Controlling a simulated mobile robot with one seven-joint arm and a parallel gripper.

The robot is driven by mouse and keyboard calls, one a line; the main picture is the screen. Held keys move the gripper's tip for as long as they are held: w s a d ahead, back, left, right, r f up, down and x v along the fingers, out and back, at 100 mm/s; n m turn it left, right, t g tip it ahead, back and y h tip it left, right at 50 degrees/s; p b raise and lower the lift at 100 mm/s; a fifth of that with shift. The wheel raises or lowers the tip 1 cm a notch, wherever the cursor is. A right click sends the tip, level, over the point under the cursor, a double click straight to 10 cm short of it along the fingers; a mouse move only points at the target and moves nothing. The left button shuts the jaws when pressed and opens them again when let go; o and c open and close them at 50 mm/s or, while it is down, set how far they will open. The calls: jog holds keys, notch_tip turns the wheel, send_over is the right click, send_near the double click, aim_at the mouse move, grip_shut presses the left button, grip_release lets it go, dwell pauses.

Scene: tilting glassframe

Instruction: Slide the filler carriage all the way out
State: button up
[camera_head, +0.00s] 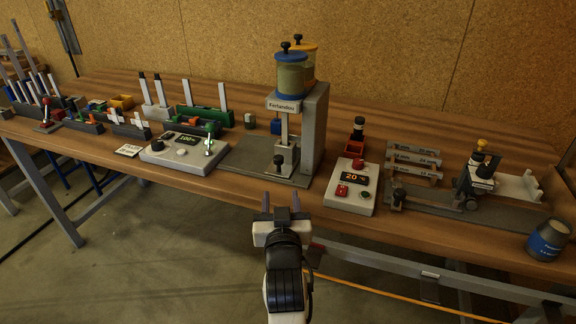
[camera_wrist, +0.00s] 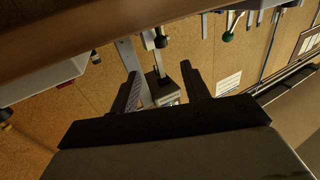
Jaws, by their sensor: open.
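A black knob (camera_head: 279,160) shows at the block's front. My gripper (camera_head: 281,201) is in front of the table edge, nearer than the knob and apart from it. In the wrist view my gripper (camera_wrist: 158,72) is open and empty; a dark knobbed piece shows beyond its fingers, its identity unclear.
A control box (camera_head: 182,152) reading about 100 stands left of the station. Another box (camera_head: 350,190) reading 20 stands right. Further right are a slotted fixture (camera_head: 415,170) and a blue-labelled jar (camera_head: 548,240). The floor before the table is clear.

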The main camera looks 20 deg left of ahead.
aim_at(279, 163)
jog(key=p+x, duration=0.2)
jog(key=x, duration=1.1)
grip_shut()
